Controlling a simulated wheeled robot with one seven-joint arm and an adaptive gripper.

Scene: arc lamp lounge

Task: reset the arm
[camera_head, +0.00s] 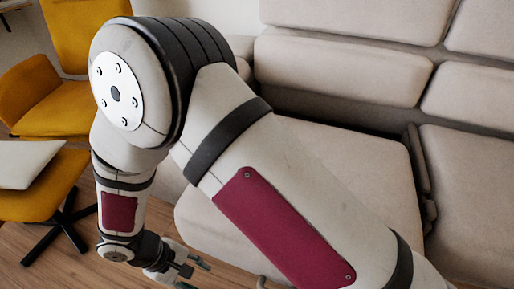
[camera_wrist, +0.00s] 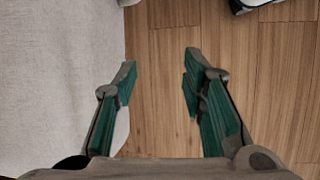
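My arm (camera_head: 290,190) fills the middle of the head view, bent at a raised elbow with the forearm hanging down on the left. My gripper (camera_head: 198,276) is low in that view, in front of the sofa's front edge. In the wrist view my gripper (camera_wrist: 158,72) points down at the floor, its two green-padded fingers wide apart with nothing between them. It is open and empty. Part of the gripper is cut off by the bottom of the head view.
A beige sofa (camera_head: 345,155) stands behind and right of the arm; a pale upholstered surface (camera_wrist: 55,80) lies close on the left in the wrist view. Wooden floor (camera_wrist: 160,130) is clear below.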

